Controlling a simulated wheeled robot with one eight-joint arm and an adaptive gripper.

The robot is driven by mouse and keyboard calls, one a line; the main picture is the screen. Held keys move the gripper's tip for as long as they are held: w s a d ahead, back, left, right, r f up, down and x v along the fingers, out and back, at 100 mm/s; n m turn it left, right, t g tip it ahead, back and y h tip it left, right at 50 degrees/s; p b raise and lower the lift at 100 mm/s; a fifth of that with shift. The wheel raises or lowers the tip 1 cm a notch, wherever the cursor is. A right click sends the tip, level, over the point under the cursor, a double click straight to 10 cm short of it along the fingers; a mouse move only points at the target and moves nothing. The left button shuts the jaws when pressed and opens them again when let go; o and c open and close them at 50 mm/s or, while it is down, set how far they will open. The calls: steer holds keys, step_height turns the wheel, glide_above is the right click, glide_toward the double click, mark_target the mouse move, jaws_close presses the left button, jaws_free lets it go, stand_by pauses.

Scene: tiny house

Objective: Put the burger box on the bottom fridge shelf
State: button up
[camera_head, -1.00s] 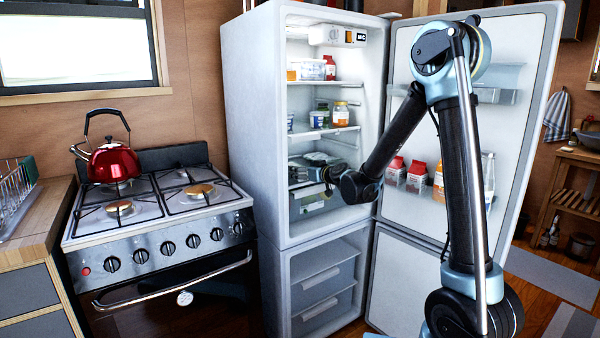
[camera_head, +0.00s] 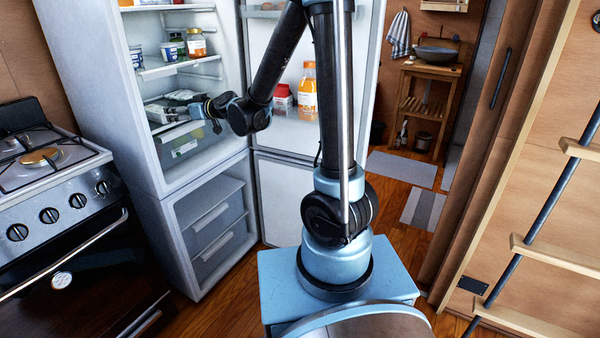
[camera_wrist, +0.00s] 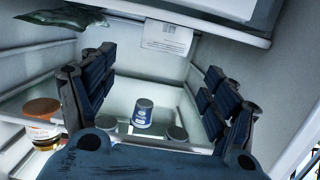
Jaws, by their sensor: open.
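The fridge (camera_head: 95,100) stands open at the left of the head view. My gripper (camera_wrist: 152,92) is inside its lower main compartment. In the wrist view its two dark blue fingers are spread apart with nothing between them. In the head view the gripper (camera_head: 180,100) is small, just over the bottom shelf (camera_head: 172,127) above the clear drawer. I cannot make out a burger box in either view; clutter at the gripper is too small to identify.
A jar (camera_head: 196,43) and tubs stand on the shelf above. The wrist view shows a cup (camera_wrist: 142,114), an orange-topped jar (camera_wrist: 42,108) and a green bag (camera_wrist: 68,16). The stove (camera_head: 50,190) is left; floor (camera_head: 400,205) shows at right.

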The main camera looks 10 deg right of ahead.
steer(key=s+d+f+m+g+h, duration=0.1)
steer(key=s+d+f+g+h, duration=0.15)
steer(key=s+d, duration=0.6)
steer(key=s+d+f+m+g+h, duration=0.1)
steer(key=s+d+f+m+h, duration=0.2)
steer(key=d, duration=1)
steer(key=s+d+f+m+g+h, duration=0.2)
steer(key=s+d+f+h, duration=0.1)
steer(key=s+d, duration=0.7)
steer(key=s+d+f+m+g+h, duration=0.2)
steer(key=s+d+f, duration=0.3)
steer(key=s+d, duration=0.5)
steer(key=shift+s+d+f+m+h, duration=0.3)
steer(key=shift+s+f+m+h, duration=0.05)
steer(key=shift+s+m+h, duration=0.55)
steer(key=shift+g, duration=0.25)
steer(key=shift+w+f, duration=0.2)
steer(key=shift+w, duration=0.25)
